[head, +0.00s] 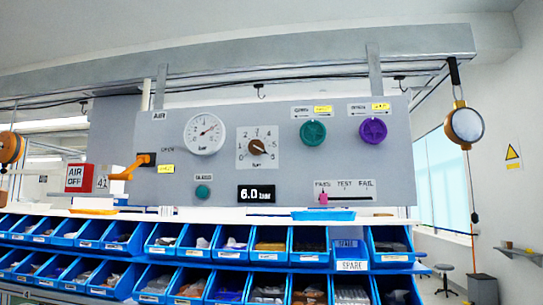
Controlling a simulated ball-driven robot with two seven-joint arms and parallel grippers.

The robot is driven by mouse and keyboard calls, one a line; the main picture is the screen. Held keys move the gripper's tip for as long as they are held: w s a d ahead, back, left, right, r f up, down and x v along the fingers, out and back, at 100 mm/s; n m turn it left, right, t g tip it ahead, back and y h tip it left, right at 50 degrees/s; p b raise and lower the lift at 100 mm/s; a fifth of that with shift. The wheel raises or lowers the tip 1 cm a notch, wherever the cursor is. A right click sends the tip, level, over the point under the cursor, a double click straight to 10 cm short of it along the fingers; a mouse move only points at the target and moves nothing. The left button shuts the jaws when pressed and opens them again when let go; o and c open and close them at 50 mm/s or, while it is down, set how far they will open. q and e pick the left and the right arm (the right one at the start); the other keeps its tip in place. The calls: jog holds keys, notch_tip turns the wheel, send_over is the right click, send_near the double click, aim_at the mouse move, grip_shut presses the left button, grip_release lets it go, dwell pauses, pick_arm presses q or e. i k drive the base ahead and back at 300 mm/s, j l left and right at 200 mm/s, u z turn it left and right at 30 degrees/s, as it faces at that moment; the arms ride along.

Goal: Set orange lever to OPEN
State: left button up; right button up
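The orange lever (128,169) is at the left end of a grey panel (290,170) marked AIR. It runs from a black pivot block (146,159) down to the left, past the panel's edge, and ends in a roughly level grip. The word OPEN (168,149) is printed right of the pivot, slightly above it. A small yellow label (166,169) sits below that word; its text is too small to read. Neither of my grippers is in view, and nothing touches the lever.
The panel carries a round gauge (205,134), a rotary dial (257,148), green (313,132) and purple (373,130) knobs, a 6.0 bar display (256,194) and a pink slider (323,198). A red AIR OFF sign (79,178) is left of the lever. Blue bins (205,240) fill the racks below.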

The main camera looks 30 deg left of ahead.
aim_at(124, 175)
jog(key=u, duration=1.8)
